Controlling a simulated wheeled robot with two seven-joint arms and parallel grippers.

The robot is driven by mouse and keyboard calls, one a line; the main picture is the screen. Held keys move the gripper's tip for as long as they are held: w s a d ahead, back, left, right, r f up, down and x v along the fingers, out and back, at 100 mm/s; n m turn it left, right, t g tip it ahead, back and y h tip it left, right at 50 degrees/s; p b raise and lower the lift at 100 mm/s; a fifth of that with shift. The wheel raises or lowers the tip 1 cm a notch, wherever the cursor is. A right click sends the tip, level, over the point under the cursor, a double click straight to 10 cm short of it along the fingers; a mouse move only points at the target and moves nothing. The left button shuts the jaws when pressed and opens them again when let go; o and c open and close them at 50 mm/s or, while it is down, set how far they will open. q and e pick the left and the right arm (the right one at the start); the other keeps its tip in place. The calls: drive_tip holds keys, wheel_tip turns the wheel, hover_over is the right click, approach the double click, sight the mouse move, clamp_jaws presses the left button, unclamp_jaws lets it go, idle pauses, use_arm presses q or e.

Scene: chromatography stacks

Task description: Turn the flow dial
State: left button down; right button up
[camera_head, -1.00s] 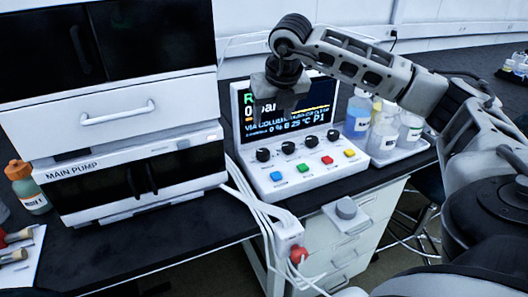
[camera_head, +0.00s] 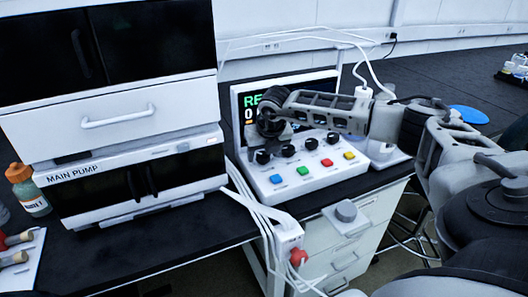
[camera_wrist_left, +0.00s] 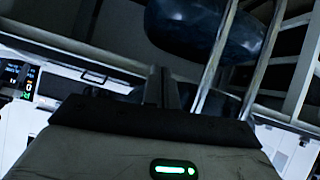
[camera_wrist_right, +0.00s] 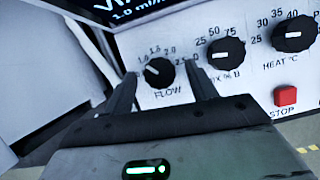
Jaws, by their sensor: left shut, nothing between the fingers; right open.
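The flow dial is a black knob with a white pointer line, the leftmost knob on the white control console (camera_head: 292,184). It shows in the right wrist view (camera_wrist_right: 158,73) above the word FLOW, its pointer towards the upper left, near the low numbers. My right gripper (camera_wrist_right: 161,72) is open, with its fingertips on either side of the dial; I cannot tell whether they touch it. In the head view the right gripper (camera_head: 266,142) is just above the dial (camera_head: 262,156). My left gripper (camera_wrist_left: 162,86) is shut and empty in the left wrist view, away from the console.
Right of the dial are more black knobs, including the HEAT knob (camera_wrist_right: 294,34), and several coloured buttons, including the red STOP button (camera_wrist_right: 286,95). The main pump stack (camera_head: 130,180) stands close on the left. White cables (camera_head: 262,208) run down beside the console.

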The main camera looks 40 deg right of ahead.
use_arm(q)
drive_tip(key=shift+w, duration=0.1)
use_arm(e)
drive_tip(key=c, duration=1)
drive_tip(key=shift+d+n+y, duration=0.1)
drive_tip(key=shift+n+y, duration=0.2)
drive_tip(key=shift+n, duration=0.4)
drive_tip(key=n+y+b, duration=0.1)
drive_tip(key=n, duration=0.1)
drive_tip(key=shift+d+n, duration=0.1)
drive_tip(key=shift+n, duration=0.3)
drive_tip(key=n+y, duration=0.1)
drive_tip(key=n, duration=0.1)
drive_tip(key=shift+d+n, duration=0.1)
drive_tip(key=shift+n, duration=0.3)
use_arm(q)
drive_tip(key=shift+d+f, duration=0.1)
drive_tip(key=shift+f, duration=0.1)
use_arm(e)
drive_tip(key=shift+n, duration=0.5)
drive_tip(key=shift+y, duration=0.3)
